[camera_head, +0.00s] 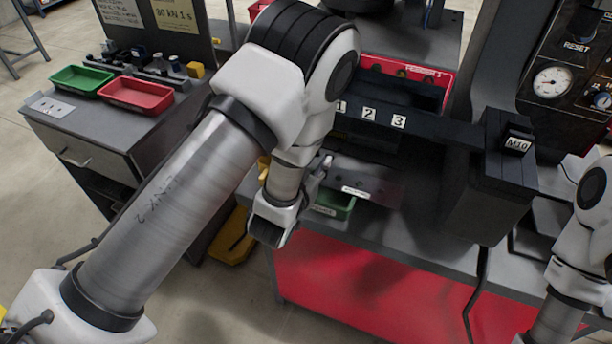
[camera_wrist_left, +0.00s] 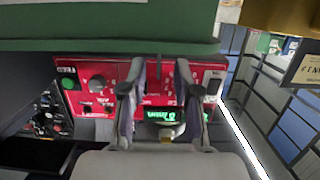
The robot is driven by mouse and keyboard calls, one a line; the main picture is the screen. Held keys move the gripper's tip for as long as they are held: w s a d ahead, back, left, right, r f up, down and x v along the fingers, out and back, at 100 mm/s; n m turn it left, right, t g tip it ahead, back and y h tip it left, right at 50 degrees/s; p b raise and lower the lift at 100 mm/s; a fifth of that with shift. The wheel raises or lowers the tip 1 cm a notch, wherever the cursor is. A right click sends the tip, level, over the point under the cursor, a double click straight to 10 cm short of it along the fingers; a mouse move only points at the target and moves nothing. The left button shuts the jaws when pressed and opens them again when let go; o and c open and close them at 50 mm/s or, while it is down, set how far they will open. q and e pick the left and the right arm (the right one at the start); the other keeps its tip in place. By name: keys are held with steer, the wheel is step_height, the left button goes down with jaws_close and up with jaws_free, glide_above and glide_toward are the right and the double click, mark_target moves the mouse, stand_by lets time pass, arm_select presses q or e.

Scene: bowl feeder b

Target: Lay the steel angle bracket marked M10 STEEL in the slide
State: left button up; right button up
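My left gripper (camera_head: 322,172) is low in the middle of the head view, beside a green bin (camera_head: 335,205) at the bench front, and partly hidden by its wrist. In the left wrist view its two fingers (camera_wrist_left: 158,80) stand apart, with nothing visible between them. I cannot make out the steel angle bracket in either view. My right gripper is out of view; only part of its arm shows at the right edge.
A red-fronted bench (camera_head: 390,290) carries the feeder parts. A control panel with a RESET label and gauge (camera_head: 551,82) stands at the right. A side cabinet at the left holds a green tray (camera_head: 81,78) and a red tray (camera_head: 136,95).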

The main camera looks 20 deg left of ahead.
arm_select(q)
steer(key=v, duration=0.7)
steer(key=s+a+f+n+g+y, duration=0.1)
steer(key=s+a+f+g, duration=0.2)
steer(key=f, duration=0.4)
steer(key=s+a+f+g+y, duration=0.1)
steer(key=s+a+f+g, duration=0.1)
steer(key=s+f+g, duration=0.4)
steer(key=s+a+f+g, duration=0.1)
steer(key=s+f+g, duration=0.2)
steer(key=s+f, duration=0.2)
steer(key=s+f+g+h, duration=0.1)
steer(key=s+f+g, duration=0.2)
steer(key=s, duration=0.7)
step_height(320, 180, down, 3)
steer(key=shift+s+a+r+g+p, duration=0.15)
steer(key=shift+s+a+g+p, duration=0.15)
steer(key=shift+s+a+p, duration=0.1)
steer(key=shift+w, duration=0.1)
